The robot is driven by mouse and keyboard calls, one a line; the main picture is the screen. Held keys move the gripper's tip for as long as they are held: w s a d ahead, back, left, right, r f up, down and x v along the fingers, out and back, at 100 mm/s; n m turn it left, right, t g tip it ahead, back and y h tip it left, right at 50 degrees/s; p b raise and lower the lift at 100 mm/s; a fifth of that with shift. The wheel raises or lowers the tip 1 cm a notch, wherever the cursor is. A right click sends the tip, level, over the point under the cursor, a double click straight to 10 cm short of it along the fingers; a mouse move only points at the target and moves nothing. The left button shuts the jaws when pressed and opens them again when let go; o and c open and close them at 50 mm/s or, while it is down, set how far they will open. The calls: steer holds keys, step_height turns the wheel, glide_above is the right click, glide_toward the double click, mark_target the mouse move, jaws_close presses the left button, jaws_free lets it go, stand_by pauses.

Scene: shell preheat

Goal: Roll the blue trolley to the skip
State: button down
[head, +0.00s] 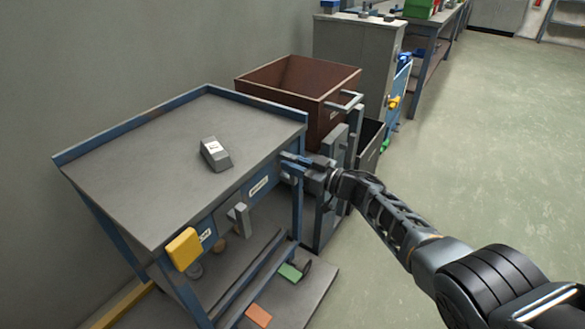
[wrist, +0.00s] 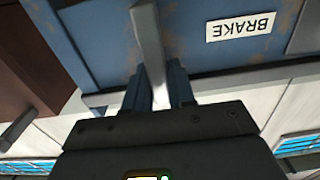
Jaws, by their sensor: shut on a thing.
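The blue trolley (head: 118,205) has a blue frame, a grey top with raised edges and a lower shelf. My gripper (head: 306,165) is at its right end, close to the blue front panel. In the wrist view my gripper (wrist: 160,88) is shut on a grey lever (wrist: 147,35), beside a white BRAKE label (wrist: 240,26) on the blue panel (wrist: 180,45). The label appears upside down there. A brown open bin (head: 290,82), which looks like the skip, stands just behind the trolley's right end. The trolley's wheels cannot be made out.
A small grey block (head: 215,153) lies on the trolley top. A yellow block (head: 183,249) sticks out at the near front. A grey cabinet (head: 355,55) and a long bench (head: 425,40) stand beyond the bin. The green floor (head: 480,140) to the right is clear.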

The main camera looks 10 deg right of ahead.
steer(key=shift+w+d+r, duration=0.1)
steer(key=shift+w+d, duration=0.15)
steer(key=c, duration=1)
jaws_free()
steer(key=shift+c, duration=0.2)
steer(key=p+v, duration=0.4)
steer(key=v, duration=0.3)
steer(key=shift+s+d, duration=0.2)
steer(key=shift+s, duration=0.1)
